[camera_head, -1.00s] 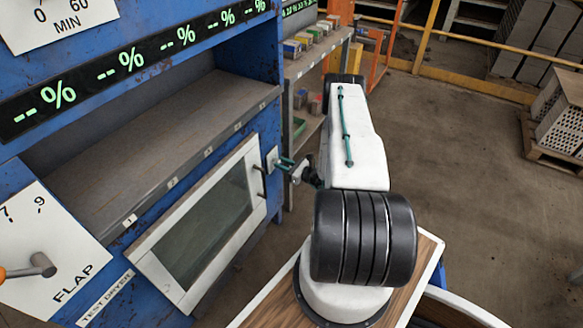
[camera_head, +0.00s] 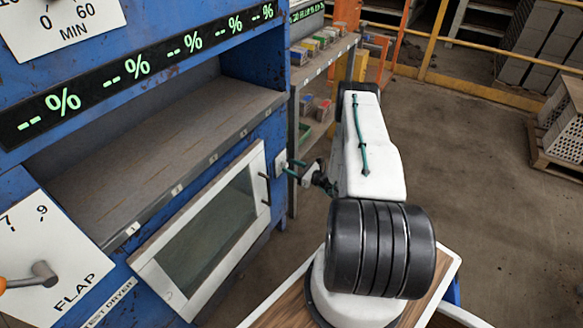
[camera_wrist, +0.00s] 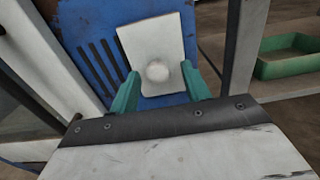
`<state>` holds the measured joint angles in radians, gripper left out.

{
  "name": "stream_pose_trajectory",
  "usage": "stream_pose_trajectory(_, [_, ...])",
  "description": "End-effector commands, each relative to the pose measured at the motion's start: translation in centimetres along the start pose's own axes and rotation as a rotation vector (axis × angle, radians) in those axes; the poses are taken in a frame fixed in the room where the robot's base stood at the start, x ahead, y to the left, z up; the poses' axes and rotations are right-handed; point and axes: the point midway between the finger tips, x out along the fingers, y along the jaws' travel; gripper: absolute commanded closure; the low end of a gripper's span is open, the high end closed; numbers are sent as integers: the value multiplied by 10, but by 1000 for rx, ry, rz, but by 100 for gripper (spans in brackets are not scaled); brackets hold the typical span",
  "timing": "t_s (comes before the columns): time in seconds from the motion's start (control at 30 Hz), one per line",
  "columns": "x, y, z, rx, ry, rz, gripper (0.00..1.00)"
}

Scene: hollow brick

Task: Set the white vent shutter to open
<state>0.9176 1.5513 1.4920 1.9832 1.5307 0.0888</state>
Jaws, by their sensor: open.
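The white vent shutter (camera_wrist: 150,42) is a flat plate with a round pale knob (camera_wrist: 157,71), on a blue panel in the wrist view. Several dark vent slots (camera_wrist: 100,72) show uncovered to its left; whether the plate covers others is hidden. In the head view the shutter is a small pale plate (camera_head: 280,163) right of the white-framed door. My gripper (camera_wrist: 160,72) has green fingers, open, one on each side of the knob. I see a gap between each finger and the knob. In the head view my gripper (camera_head: 296,163) is at the plate, small and partly hidden.
The white-framed door (camera_head: 150,272) with a dark handle is close left of my gripper. A shelf rack (camera_head: 300,84) stands behind, with a green tray (camera_wrist: 285,57) right of the shutter. A flap dial (camera_head: 66,248) is far left. Open floor lies to the right.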

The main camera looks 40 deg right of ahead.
Motion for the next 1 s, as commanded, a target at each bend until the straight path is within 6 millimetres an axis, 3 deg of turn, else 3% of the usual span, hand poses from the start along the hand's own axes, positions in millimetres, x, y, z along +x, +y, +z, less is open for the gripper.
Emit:
stream_pose_trajectory(0.3, [-54,-2,0,0,-1,-6,53])
stream_pose_trajectory(0.43, [-67,-2,0,0,0,-5,53])
stream_pose_trajectory(1.0, [-72,-2,0,0,0,-3,53])
